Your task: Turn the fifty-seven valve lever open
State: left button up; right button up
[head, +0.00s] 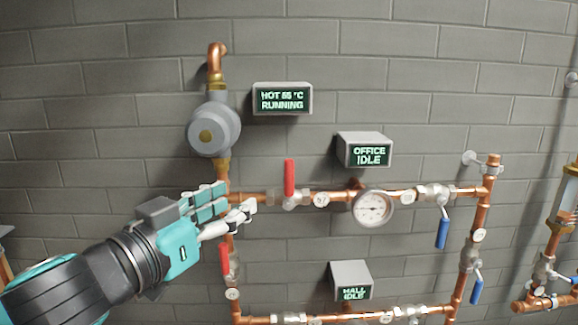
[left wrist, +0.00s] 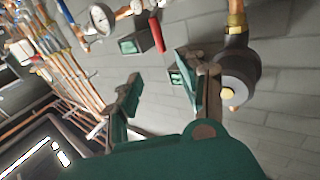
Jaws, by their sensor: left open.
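Several valve levers sit on the copper pipes, with small round number tags that are too small to read, so I cannot tell which is fifty-seven. A red lever (head: 290,177) points straight up from the upper horizontal pipe; a red lever also shows in the left wrist view (left wrist: 156,35). A second red lever (head: 224,260) lies along the left vertical pipe. Blue levers hang at the right, one on the upper pipe (head: 442,233) and one lower (head: 477,289). My left gripper (head: 236,201) is open and empty, left of the upright red lever. My right gripper is out of view.
A grey pump (head: 214,126) is above my left gripper. A gauge (head: 373,208) sits on the upper pipe. Display boxes stand out from the brick wall: HOT 55 °C RUNNING (head: 282,99), OFFICE IDLE (head: 365,150) and HALL IDLE (head: 351,281).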

aim_at(286, 171)
pick_arm(q)
jog(key=p+x, duration=0.6)
jog(key=x, duration=1)
jog(key=shift+w+p, duration=0.1)
jog(key=shift+p, duration=0.25)
jog(key=shift+w+d+f, duration=0.1)
jog(key=shift+w+d, duration=0.05)
jog(key=shift+w, duration=0.15)
grip_shut()
jog(key=shift+w+d+f, duration=0.15)
jog(key=shift+f, duration=0.05)
